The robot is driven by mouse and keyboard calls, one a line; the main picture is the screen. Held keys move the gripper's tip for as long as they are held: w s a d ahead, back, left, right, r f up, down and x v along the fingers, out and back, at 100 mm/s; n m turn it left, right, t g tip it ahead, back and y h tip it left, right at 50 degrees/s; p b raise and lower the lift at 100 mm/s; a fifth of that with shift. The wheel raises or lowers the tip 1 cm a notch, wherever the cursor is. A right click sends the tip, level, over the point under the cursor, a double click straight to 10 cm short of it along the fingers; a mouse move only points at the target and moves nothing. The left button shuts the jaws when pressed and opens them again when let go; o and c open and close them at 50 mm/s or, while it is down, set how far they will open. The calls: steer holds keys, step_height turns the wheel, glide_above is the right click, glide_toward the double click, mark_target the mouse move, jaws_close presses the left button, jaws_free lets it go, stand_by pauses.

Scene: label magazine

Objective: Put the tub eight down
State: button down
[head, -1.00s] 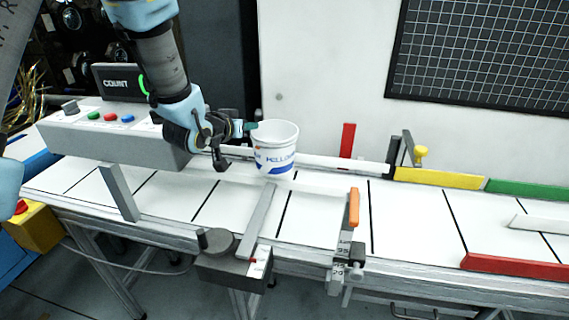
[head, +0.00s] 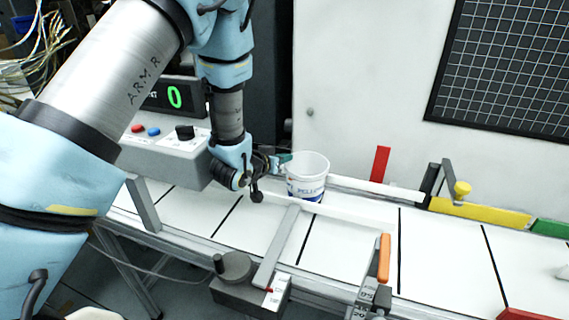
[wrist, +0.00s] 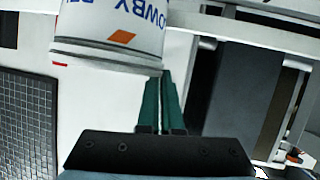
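A white tub (head: 307,177) with blue lettering and a blue band is upright at the conveyor (head: 345,253), just behind the tip of a grey bar. I cannot tell whether its base touches the belt. My gripper (head: 284,159) is at the tub's left rim, its green fingers close together with the rim's edge at their tips. In the wrist view the tub (wrist: 110,35) fills the upper left, its rim against the fingertips (wrist: 166,75). The tub's inside is mostly hidden.
A grey bar (head: 276,246) on a dark block crosses the near belt edge. An orange-tipped stop (head: 383,258) stands to the right. A red flag (head: 380,164) and yellow rail (head: 480,212) line the back. The counter box (head: 170,150) shows 0.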

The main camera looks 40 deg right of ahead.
steer(key=shift+f+p, duration=0.3)
steer(key=shift+f, duration=1.1)
steer(key=c, duration=1.5)
jaws_free()
steer(key=shift+c, duration=0.2)
steer(key=o, duration=0.5)
steer(key=shift+c, duration=0.2)
steer(key=shift+r, duration=0.25)
steer(key=b+v, duration=0.4)
steer(key=v, duration=0.8)
